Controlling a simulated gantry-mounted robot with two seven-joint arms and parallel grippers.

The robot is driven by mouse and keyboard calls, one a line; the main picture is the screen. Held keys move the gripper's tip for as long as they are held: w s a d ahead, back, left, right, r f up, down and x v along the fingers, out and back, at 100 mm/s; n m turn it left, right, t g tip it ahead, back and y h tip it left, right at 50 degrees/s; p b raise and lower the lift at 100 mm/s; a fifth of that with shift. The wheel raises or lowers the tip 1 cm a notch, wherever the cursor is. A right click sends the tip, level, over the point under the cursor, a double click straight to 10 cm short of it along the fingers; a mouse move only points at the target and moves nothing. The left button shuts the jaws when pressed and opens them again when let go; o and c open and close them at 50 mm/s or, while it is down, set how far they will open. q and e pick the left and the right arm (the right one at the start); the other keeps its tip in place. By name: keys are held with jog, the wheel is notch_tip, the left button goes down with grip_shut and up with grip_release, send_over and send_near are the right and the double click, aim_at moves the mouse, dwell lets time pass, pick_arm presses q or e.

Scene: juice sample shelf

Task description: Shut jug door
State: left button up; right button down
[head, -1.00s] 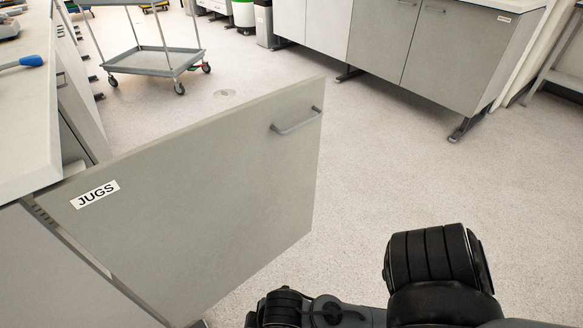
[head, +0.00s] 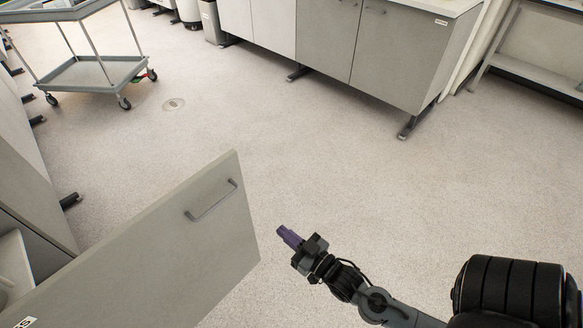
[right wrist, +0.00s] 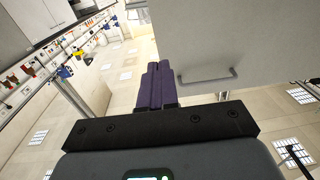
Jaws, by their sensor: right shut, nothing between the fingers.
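The jug door (head: 165,262) is a grey panel standing open at the lower left of the head view. Its bar handle (head: 211,200) is near the upper free edge. Part of a label (head: 26,322) shows at the bottom left. My right gripper (head: 285,234) has purple fingers and is shut and empty, a little to the right of the door's free edge, apart from it. In the right wrist view the shut fingers (right wrist: 155,84) point up beside the door (right wrist: 235,45) and its handle (right wrist: 208,78). My left gripper is out of view.
A cabinet interior (head: 15,268) shows behind the door at the left. A grey trolley (head: 92,72) stands at the upper left. Grey cabinets (head: 395,55) stand at the back. The floor (head: 330,150) between is clear.

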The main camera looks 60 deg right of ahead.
notch_tip(320, 180, up, 2)
jog(key=p, duration=0.2)
jog(key=b, duration=0.6)
send_near(241, 197)
jog(key=w, duration=0.5)
jog(key=shift+d, duration=0.4)
jog(key=shift+w, duration=0.65)
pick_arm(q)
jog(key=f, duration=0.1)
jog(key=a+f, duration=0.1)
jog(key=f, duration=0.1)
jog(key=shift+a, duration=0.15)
pick_arm(e)
jog(key=shift+w+r, duration=0.1)
jog(key=shift+w, duration=0.15)
